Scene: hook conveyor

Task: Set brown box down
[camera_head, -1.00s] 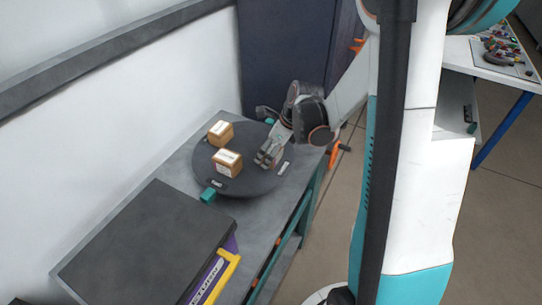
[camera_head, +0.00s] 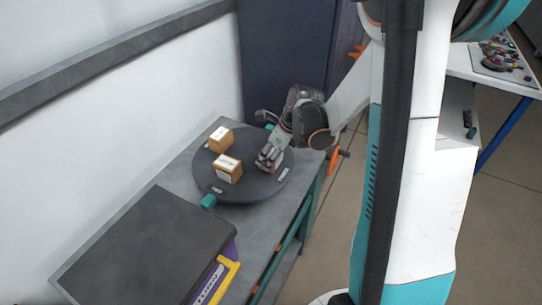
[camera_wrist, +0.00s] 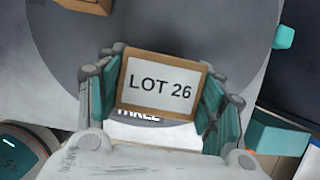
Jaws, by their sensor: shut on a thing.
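My gripper (camera_head: 269,160) is at the right part of a dark round turntable (camera_head: 245,188). It is shut on a brown box (camera_wrist: 163,55) with a white label reading LOT 26. In the wrist view, the teal-padded fingers of my gripper (camera_wrist: 162,93) stand on either side of this box. In the head view the held box is mostly hidden by the fingers. I cannot tell whether its underside touches the turntable. Two other brown boxes, one farther back (camera_head: 221,139) and one nearer (camera_head: 228,168), sit on the turntable, left of my gripper.
The turntable lies on a grey bench (camera_head: 262,225). A large dark-topped case (camera_head: 150,245) with a yellow handle (camera_head: 226,275) stands at the front left. A teal block (camera_head: 208,202) is at the turntable's front edge.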

